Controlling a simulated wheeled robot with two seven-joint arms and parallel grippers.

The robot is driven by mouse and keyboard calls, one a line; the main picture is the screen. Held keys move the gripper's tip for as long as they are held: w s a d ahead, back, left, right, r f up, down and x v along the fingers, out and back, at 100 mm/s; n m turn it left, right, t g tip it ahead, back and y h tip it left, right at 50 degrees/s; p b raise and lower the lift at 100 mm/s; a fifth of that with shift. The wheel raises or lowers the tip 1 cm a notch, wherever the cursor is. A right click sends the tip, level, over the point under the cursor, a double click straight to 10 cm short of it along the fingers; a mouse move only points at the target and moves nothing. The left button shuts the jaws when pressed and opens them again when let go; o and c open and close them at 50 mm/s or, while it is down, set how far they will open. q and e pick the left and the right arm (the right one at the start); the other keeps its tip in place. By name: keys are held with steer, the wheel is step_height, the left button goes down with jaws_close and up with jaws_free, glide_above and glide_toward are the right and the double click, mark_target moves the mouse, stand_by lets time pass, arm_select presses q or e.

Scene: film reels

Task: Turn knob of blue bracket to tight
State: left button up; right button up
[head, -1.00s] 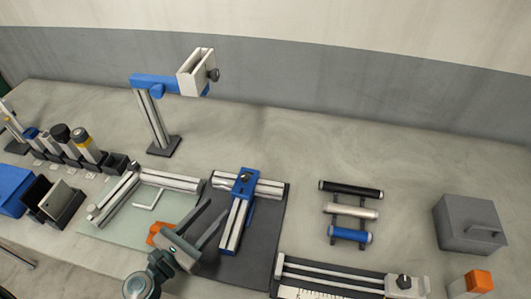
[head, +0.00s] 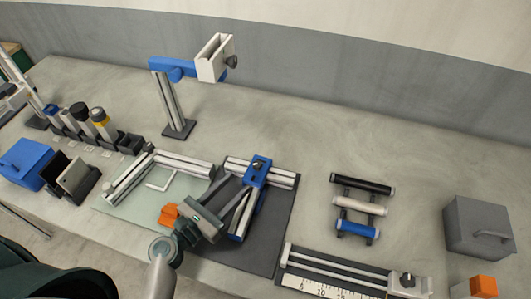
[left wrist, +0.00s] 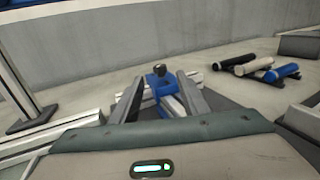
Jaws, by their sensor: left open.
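A blue bracket (head: 258,172) joins two aluminium profiles in a T on the dark mat (head: 268,250). Its small dark knob (head: 258,164) sits on top; the knob also shows in the left wrist view (left wrist: 159,70). How tight it is cannot be told. My left gripper (head: 240,187) is open and empty. Its fingers point toward the bracket from the front left. In the left wrist view the bracket (left wrist: 158,87) and knob appear between the fingers, beyond the palm; contact cannot be made out. My right gripper is not in view.
A post with a blue arm (head: 178,68) and a white block (head: 215,58) stands behind. A green mat (head: 140,205) with profiles and a hex key (head: 160,182) lies left. A rack of rollers (head: 362,207) and a grey box (head: 478,228) are right.

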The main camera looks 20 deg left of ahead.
mark_target(266, 161)
arm_select(q)
steer(key=p+x, duration=0.4)
steer(key=x, duration=1)
steer(key=shift+w, duration=0.15)
jaws_close()
